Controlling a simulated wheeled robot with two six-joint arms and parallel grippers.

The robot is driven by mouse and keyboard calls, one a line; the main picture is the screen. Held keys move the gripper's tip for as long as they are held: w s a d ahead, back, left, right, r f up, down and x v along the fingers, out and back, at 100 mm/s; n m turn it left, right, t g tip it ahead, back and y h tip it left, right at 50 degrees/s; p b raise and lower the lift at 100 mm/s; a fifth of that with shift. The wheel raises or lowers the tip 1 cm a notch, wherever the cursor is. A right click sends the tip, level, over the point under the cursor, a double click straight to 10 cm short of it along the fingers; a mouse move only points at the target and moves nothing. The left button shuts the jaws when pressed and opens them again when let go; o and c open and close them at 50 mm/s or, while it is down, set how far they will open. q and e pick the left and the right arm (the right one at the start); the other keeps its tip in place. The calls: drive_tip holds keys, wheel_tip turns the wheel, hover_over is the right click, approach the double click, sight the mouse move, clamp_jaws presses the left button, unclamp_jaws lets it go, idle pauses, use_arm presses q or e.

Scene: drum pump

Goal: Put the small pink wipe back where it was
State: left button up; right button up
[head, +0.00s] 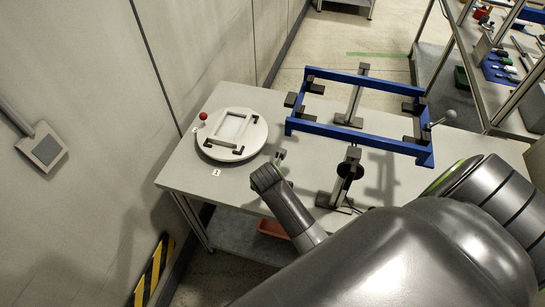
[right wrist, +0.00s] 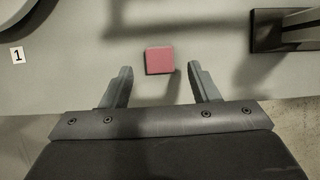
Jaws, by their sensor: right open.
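The small pink wipe (right wrist: 160,60) lies flat on the grey tabletop in the right wrist view, a square pad. My right gripper (right wrist: 159,70) is open, its two fingers on either side of the wipe's near edge with a gap on both sides. It holds nothing. I cannot tell its height above the table. In the head view my right gripper (head: 280,157) is over the table's near side, between the round turntable and the blue frame's stand. The wipe is not visible there, seemingly hidden by my arm. My left gripper is not in view.
A white turntable (head: 214,148) with a frame and red-knobbed lever stands left, label 1 (head: 216,172) in front. A blue frame (head: 310,128) on dark stands fills the table's right part. A stand's black foot (right wrist: 266,38) is right of the wipe.

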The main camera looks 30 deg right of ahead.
drive_tip(key=v, duration=0.8)
drive_tip(key=shift+s, duration=0.1)
idle(0.3)
